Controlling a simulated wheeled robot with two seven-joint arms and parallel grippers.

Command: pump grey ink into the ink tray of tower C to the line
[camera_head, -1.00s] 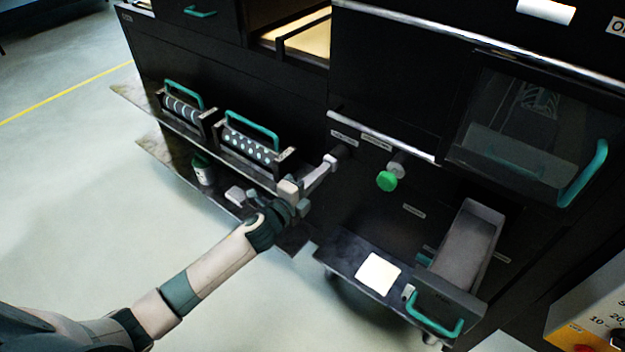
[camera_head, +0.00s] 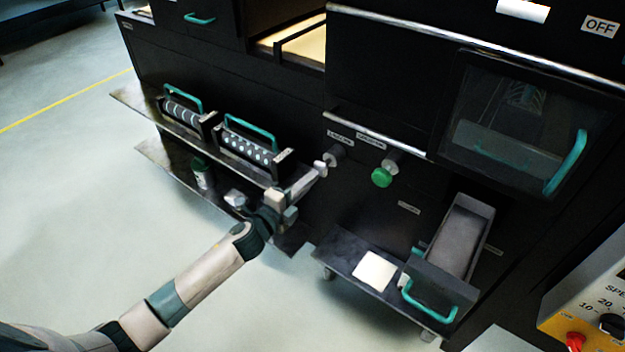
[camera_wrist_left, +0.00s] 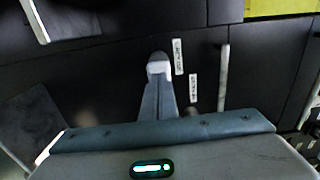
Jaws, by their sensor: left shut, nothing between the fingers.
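My left gripper (camera_head: 320,168) is shut and empty, just left of a dark round knob (camera_head: 338,155) on the black machine front. A small gap seems to show between them. In the left wrist view its closed fingers (camera_wrist_left: 158,66) point at the black panel beside two white labels (camera_wrist_left: 178,57). A green knob (camera_head: 381,178) sticks out to the right of the dark one. A grey trough-like tray (camera_head: 462,236) with a teal handle juts out at lower right; it looks like an ink tray, but I see no grey ink or fill line. My right gripper is out of view.
Two rollers with teal handles (camera_head: 252,148) lie on a shelf left of my arm. A green-capped bottle (camera_head: 202,174) stands on the lower shelf. A low cart (camera_head: 338,252) carries a pale pad (camera_head: 374,271). A control panel (camera_head: 590,305) is at lower right.

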